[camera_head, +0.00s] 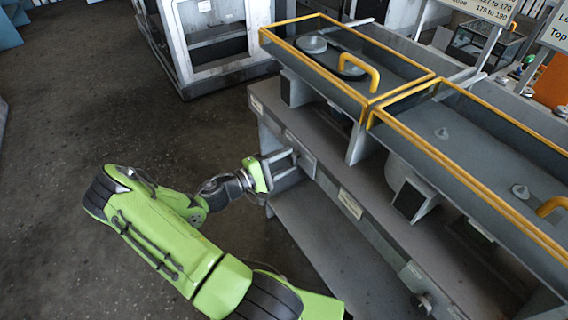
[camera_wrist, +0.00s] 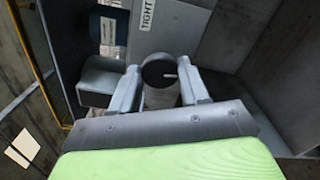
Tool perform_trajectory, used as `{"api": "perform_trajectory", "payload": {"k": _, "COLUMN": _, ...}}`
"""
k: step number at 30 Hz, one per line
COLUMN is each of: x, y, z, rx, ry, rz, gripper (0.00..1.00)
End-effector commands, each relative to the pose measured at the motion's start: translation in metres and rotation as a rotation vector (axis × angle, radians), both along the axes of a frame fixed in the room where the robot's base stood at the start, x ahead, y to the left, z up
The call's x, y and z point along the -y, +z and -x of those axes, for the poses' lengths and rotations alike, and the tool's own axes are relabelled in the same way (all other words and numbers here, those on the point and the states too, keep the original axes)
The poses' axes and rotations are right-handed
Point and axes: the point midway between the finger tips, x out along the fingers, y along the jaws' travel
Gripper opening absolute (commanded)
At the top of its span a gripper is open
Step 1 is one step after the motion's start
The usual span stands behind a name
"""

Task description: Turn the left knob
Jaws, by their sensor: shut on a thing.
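The left knob (camera_wrist: 158,70) is a dark round knob with a small light mark on its face, seen in the wrist view between the two grey fingers of my gripper (camera_wrist: 160,88). The fingers are on either side of it and shut on it. In the head view my gripper (camera_head: 284,163) reaches the front face of the grey housing (camera_head: 345,178). The knob is not clear there, hidden by the fingers. A second round knob (camera_head: 422,303) sits lower right on the same front face.
A label reading "TIGHT" (camera_wrist: 147,14) is beyond the knob. A grey cabinet (camera_head: 215,45) stands behind. The dark floor (camera_head: 120,110) to the left is clear.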

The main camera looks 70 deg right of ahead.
Motion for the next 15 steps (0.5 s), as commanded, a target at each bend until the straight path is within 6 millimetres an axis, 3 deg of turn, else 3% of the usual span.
{"api": "perform_trajectory", "payload": {"k": 15, "x": -0.0003, "y": -0.0015, "z": -0.0001, "rx": 0.111, "ry": 0.0, "rz": 0.093, "gripper": 0.15}}
